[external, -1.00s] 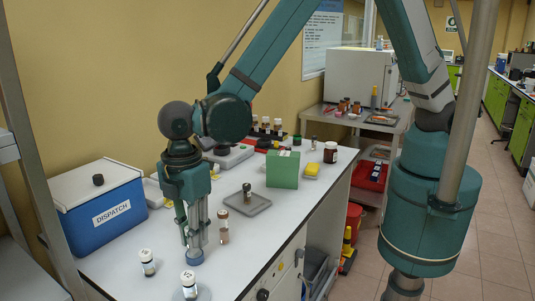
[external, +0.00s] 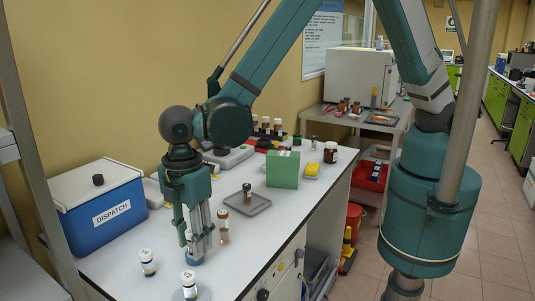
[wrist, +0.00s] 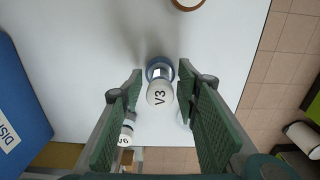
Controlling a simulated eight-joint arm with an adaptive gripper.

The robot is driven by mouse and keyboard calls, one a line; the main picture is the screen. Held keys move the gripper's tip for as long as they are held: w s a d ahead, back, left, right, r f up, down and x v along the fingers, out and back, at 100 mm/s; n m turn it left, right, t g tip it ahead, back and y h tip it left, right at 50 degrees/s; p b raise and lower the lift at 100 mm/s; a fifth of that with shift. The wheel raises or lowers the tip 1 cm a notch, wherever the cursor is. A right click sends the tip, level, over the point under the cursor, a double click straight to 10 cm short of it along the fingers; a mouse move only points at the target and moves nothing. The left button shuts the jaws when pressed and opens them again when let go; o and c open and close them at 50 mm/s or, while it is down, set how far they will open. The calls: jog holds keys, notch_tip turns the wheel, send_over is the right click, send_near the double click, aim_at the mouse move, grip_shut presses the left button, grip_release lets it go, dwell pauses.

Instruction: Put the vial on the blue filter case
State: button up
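The vial labelled V3 (wrist: 160,92) stands upright on the round blue filter case (wrist: 158,64) in the wrist view. Its white cap faces the camera. In the external view the blue filter case (external: 195,260) lies on the white bench under my gripper (external: 198,243), and my fingers partly hide the vial (external: 189,236). My gripper also shows in the wrist view (wrist: 161,72). It is open, one finger on each side of the vial, with a visible gap between each finger and the cap.
Two white-capped vials (external: 148,262) (external: 188,284) stand at the bench's near end. A brown vial (external: 223,227) stands close to the right of my fingers. A grey tray (external: 260,205) holds a small bottle. The blue DISPATCH box (external: 75,225) is left; a green box (external: 282,169) is farther back.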

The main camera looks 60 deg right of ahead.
jog(key=shift+r, duration=0.1)
jog(key=shift+r, duration=6.05)
jog(key=w+d+r+m+t+y, duration=0.1)
jog(key=w+d+r+m, duration=0.3)
jog(key=d, duration=0.6)
jog(key=d+r+m+t, duration=0.1)
jog(key=d+r, duration=0.6)
jog(key=d, duration=0.4)
jog(key=w+d+r+m+t+y, duration=0.1)
jog(key=w+d+r+m, duration=0.3)
jog(key=d, duration=0.6)
jog(key=s+d+r+m+t+h, duration=0.1)
jog(key=s+d+m, duration=0.3)
jog(key=d, duration=1)
jog(key=s+d+r+m+t+h, duration=0.1)
jog(key=s+d+m, duration=0.4)
jog(key=s+d, duration=0.6)
jog(key=d+r+t, duration=0.1)
jog(key=d+t, duration=0.1)
jog(key=d, duration=0.2)
